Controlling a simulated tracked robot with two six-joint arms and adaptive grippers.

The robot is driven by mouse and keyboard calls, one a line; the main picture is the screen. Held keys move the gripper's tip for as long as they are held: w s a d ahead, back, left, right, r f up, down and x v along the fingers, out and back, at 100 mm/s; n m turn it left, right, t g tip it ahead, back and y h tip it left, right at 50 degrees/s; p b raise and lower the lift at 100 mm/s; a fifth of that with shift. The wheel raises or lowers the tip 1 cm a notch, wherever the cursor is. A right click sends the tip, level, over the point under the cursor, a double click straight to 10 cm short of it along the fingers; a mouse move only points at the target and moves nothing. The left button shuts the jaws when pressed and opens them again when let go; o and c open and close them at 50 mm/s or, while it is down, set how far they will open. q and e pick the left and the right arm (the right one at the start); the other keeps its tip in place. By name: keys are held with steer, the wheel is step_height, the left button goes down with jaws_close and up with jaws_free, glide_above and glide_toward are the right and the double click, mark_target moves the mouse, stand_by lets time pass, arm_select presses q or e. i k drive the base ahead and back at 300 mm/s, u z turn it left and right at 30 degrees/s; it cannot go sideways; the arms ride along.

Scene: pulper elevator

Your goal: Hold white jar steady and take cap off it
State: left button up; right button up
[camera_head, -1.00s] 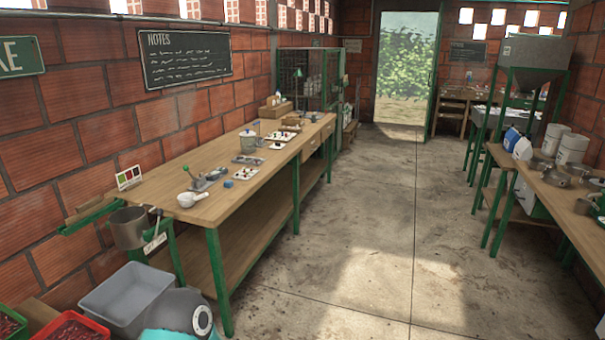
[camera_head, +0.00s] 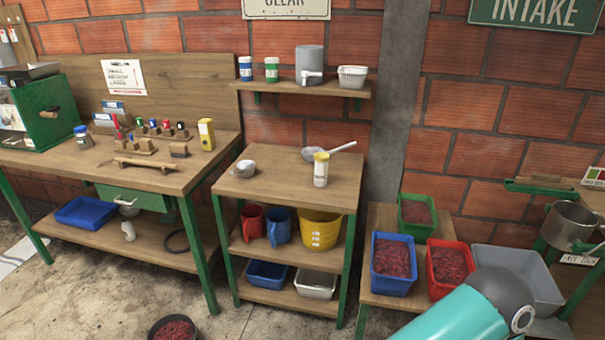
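A white jar (camera_head: 320,174) with a yellow cap (camera_head: 321,157) stands upright on the top of the small middle table (camera_head: 285,180). Beside its cap lies a scoop (camera_head: 335,150) with a long handle. A jar with a blue cap (camera_head: 83,137) stands on the left bench. Neither gripper is in view; only a teal link of one of my arms shows at the lower right.
A small round white pot (camera_head: 246,168) shares the middle table. Mugs and a yellow bucket (camera_head: 319,231) sit below. Red, blue and green bins of berries (camera_head: 451,265) stand right. The left bench (camera_head: 100,170) holds small tools. A dark bowl (camera_head: 172,329) sits on the floor.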

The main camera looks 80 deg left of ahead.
mark_target(320, 169)
steer(key=u, duration=0.15)
steer(key=i, duration=0.25)
steer(key=u, duration=2.85)
steer(key=k, duration=0.55)
steer(key=u, duration=0.3)
steer(key=i, duration=1.6)
steer(key=z, duration=0.35)
